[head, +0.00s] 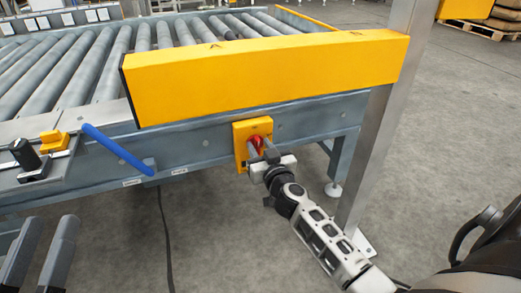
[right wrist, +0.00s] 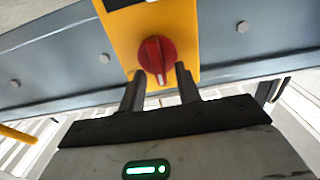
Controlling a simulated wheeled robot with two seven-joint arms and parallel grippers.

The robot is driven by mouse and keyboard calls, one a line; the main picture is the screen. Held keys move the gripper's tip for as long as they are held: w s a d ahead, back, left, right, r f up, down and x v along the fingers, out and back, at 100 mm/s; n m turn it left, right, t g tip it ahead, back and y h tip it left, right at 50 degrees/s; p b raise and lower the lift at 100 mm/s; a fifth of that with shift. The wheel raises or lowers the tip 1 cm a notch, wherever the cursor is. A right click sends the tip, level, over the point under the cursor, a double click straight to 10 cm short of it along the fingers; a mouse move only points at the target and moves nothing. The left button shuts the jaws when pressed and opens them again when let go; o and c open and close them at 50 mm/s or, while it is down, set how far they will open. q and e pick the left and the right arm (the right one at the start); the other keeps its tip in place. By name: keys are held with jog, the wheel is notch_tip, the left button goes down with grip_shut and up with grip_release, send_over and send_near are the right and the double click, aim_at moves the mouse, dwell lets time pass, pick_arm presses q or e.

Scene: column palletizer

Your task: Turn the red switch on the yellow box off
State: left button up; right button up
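The yellow box (head: 240,131) is mounted on the side of the grey conveyor frame, below a large yellow beam. The red switch (head: 257,141) on its face is a round rotary knob, partly hidden by my right gripper in the head view. In the right wrist view, the red switch (right wrist: 157,57) shows its raised grip nearly upright. My right gripper (head: 261,151) is open at the box. Its two fingers (right wrist: 160,72) stand either side of the knob's lower part, with visible gaps. My left gripper (head: 48,220) is open and empty at the lower left.
The yellow beam (head: 265,75) lies just above the box, and a metal post (head: 378,130) stands to the right. A blue handle (head: 118,150) sticks out left of the box. A black cable (head: 165,235) hangs to the floor. Rollers (head: 70,75) fill the conveyor top.

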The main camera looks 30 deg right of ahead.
pick_arm(q)
jog(key=shift+r, duration=0.1)
pick_arm(e)
grip_shut()
dwell(0.3)
jog(key=shift+d+r+m+p, duration=0.1)
jog(key=shift+m+p, duration=0.4)
jog(key=shift+m, duration=0.3)
pick_arm(q)
jog(key=shift+s+d+f+n+g+y, duration=0.1)
jog(key=shift+s+f+n+g+y, duration=0.1)
jog(key=shift+f+n+g+y, duration=0.55)
pick_arm(e)
jog(key=shift+s+d+f+m, duration=0.1)
jog(key=shift+d+f+m, duration=0.15)
jog(key=shift+m, duration=2.5)
jog(key=shift+d+f+m, duration=0.15)
jog(key=shift+f+m, duration=0.15)
jog(key=shift+m, duration=2.4)
jog(key=shift+s+d+f+m, duration=0.1)
jog(key=shift+d+f+m, duration=0.15)
jog(key=shift+m, duration=2.5)
pick_arm(q)
jog(key=shift+f+t+h, duration=0.25)
jog(key=shift+f, duration=0.05)
